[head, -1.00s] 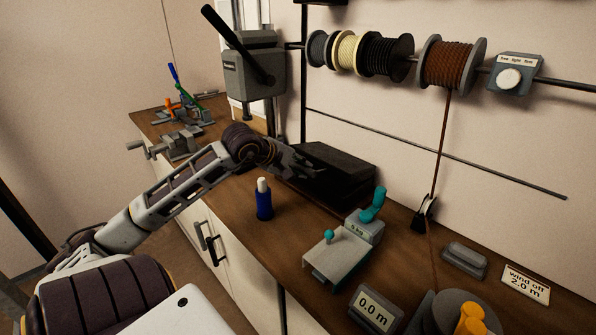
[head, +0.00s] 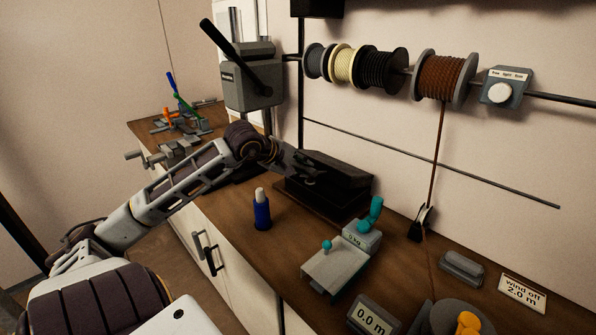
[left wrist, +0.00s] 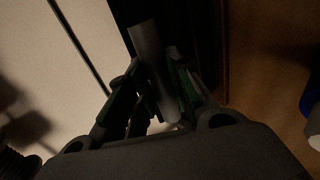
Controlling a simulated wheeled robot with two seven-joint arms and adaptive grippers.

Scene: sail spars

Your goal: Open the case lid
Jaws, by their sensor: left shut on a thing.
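The black case (head: 325,202) sits on the wooden bench against the wall. Its lid (head: 340,168) looks slightly raised at the front, with a dark gap under it. My left gripper (head: 312,178) is at the front left of the lid. In the left wrist view, my left gripper (left wrist: 160,95) is shut on a grey bar (left wrist: 148,62), which looks like the lid's handle or edge. The dark case (left wrist: 205,40) shows behind it. The inside of the case is hidden. My right gripper is not in view.
A blue bottle with a white cap (head: 262,212) stands just in front of the case. A grey scale with teal parts (head: 340,262) is to the right. A brown cord (head: 438,150) runs down from the spools. A grey press (head: 250,80) stands behind my arm.

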